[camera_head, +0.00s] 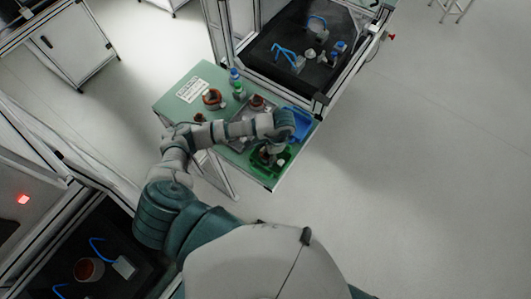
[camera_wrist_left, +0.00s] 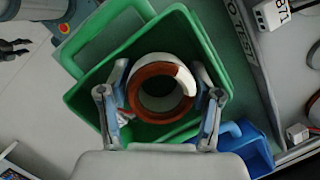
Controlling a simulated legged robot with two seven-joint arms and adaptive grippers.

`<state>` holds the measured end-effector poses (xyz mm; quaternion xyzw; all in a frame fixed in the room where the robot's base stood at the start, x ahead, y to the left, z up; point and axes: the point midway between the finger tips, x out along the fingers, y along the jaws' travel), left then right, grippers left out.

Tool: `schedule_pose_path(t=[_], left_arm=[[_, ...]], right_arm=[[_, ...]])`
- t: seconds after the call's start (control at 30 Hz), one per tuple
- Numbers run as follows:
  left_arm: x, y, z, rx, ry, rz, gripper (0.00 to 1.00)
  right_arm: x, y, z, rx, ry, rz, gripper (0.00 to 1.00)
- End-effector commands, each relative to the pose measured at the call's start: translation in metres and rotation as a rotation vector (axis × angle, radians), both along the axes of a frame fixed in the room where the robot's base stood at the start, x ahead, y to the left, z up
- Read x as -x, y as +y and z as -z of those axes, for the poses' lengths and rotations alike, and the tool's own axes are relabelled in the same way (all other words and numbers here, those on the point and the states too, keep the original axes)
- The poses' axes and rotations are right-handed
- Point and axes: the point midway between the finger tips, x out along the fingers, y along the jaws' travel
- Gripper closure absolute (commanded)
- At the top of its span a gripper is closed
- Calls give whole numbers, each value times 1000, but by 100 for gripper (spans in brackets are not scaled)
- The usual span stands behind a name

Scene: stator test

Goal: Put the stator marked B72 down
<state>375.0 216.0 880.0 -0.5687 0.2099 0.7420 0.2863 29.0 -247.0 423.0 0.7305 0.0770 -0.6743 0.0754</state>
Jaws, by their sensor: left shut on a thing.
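My left gripper (camera_head: 268,152) is shut on a stator, a white ring with copper-brown winding (camera_wrist_left: 137,90), which shows between the two fingers in the left wrist view. The gripper (camera_wrist_left: 160,108) holds it over or inside the green bin (camera_wrist_left: 85,97); its height above the bin floor cannot be told. In the head view the green bin (camera_head: 266,174) stands at the table's near corner, partly hidden by my arm. No B72 marking is readable. A dark finger-like part (camera_wrist_left: 15,47) at the left edge of the wrist view may be my right gripper; its state is unclear.
The green table (camera_head: 172,100) also bears a blue bin (camera_head: 297,119) beside the green one, a stator (camera_head: 212,98), another stator (camera_head: 257,102) near a grey tray, and bottles (camera_head: 238,89). A framed test station (camera_head: 318,45) stands behind. Floor to the right is clear.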

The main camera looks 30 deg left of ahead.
Motion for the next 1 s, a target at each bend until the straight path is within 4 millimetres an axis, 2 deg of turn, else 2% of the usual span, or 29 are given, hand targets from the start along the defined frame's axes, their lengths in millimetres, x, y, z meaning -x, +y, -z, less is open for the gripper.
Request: schedule_pose_path(t=[0.23, 0.47, 0.5, 0.53, 0.67, 0.87, 1.0], left_arm=[[1, 11, 9, 6, 1, -3, 100], [2, 12, 16, -5, 5, -6, 100], [2, 11, 16, -6, 6, -6, 34], [2, 11, 15, -8, 6, -7, 26], [2, 9, 14, -9, 6, -6, 26], [1, 6, 12, -3, 2, -3, 26], [1, 6, 5, -1, 1, -3, 26]], right_arm=[[-3, -15, 8, 18, -4, -1, 60], [1, 5, 16, -6, 1, 4, 60], [2, 9, 16, -11, 2, 3, 60], [2, 12, 15, -14, 3, 3, 60], [3, 12, 15, -15, 4, 1, 60], [2, 0, 14, -1, 2, 0, 60], [1, -4, 6, 4, 0, 1, 60]])
